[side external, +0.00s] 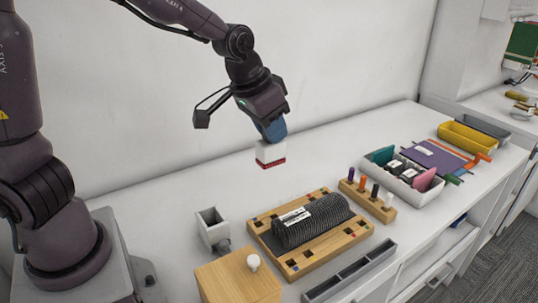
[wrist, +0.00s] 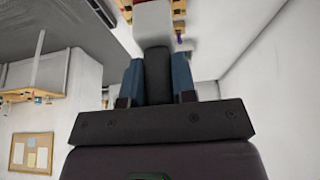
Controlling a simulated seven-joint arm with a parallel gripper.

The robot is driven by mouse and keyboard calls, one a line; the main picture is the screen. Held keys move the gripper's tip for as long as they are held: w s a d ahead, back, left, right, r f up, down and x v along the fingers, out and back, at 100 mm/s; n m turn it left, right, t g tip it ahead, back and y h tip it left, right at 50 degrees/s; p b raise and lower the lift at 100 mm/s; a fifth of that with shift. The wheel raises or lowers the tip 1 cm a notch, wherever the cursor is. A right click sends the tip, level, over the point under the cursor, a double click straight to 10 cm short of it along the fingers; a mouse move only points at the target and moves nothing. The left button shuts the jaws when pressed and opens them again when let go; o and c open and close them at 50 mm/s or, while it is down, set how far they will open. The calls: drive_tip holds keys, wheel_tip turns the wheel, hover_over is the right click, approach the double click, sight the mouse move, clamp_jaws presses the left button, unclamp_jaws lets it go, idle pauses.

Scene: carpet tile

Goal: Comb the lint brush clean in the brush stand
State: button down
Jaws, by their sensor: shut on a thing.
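The lint brush (side external: 270,152) has a white head with a red underside. My gripper (side external: 272,132) is shut on it and holds it in the air, above and behind the wooden frame. In the wrist view the blue fingers of my gripper (wrist: 157,82) close on a dark handle, with the white brush head (wrist: 153,25) beyond them. A small grey open-topped holder (side external: 212,228), which looks like the brush stand, stands on the bench at lower left of the brush, well apart from it. Its inside is mostly hidden.
A dark ribbed carpet piece (side external: 312,222) with a white label lies on the wooden frame (side external: 300,265). A wooden box with a white knob (side external: 240,278), a grey tray (side external: 350,272), a peg rack (side external: 367,200) and a white bin (side external: 405,175) surround it. The bench behind is clear.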

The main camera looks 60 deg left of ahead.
sight(258, 143)
drive_tip(key=shift+d+f, duration=0.3)
drive_tip(key=shift+n, duration=0.3)
drive_tip(key=f, duration=0.1)
drive_tip(key=s+f, duration=0.1)
drive_tip(key=s+a+f, duration=0.1)
drive_tip(key=shift+f, duration=0.25)
drive_tip(key=s+a+f+n+g+y, duration=0.4)
drive_tip(key=s+a+n, duration=0.3)
drive_tip(key=n, duration=1)
drive_tip(key=shift+s+f+g+y, duration=0.3)
drive_tip(key=shift+s+f, duration=0.4)
drive_tip(key=shift+s, duration=0.3)
drive_tip(key=shift+f, duration=4.75)
